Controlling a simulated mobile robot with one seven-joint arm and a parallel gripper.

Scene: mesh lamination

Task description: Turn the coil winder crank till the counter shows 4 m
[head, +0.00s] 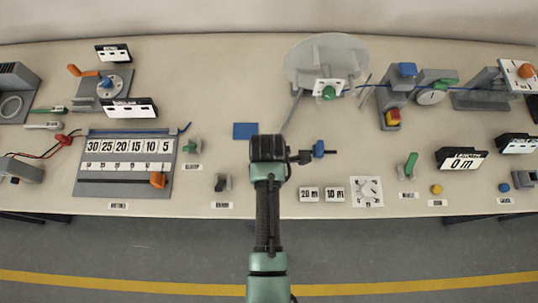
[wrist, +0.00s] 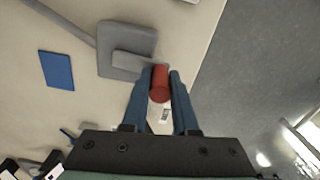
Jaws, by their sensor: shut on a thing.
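The crank's red handle (wrist: 160,84) stands between the two blue fingers of my gripper (wrist: 158,77) in the wrist view. The fingers are shut on it. A short grey crank arm (wrist: 130,60) runs from the handle over a grey square base (wrist: 126,38). In the head view my gripper and arm hide the crank. A grey bar (head: 291,110) runs from there towards a large grey reel disc (head: 327,55) with a green knob (head: 328,92).
A blue square (head: 245,130) lies left of my gripper, and a small blue-knobbed part (head: 318,149) is right of it. Cards (head: 309,194) and a dial (head: 367,190) lie near the front edge. A numbered board (head: 127,147) stands left.

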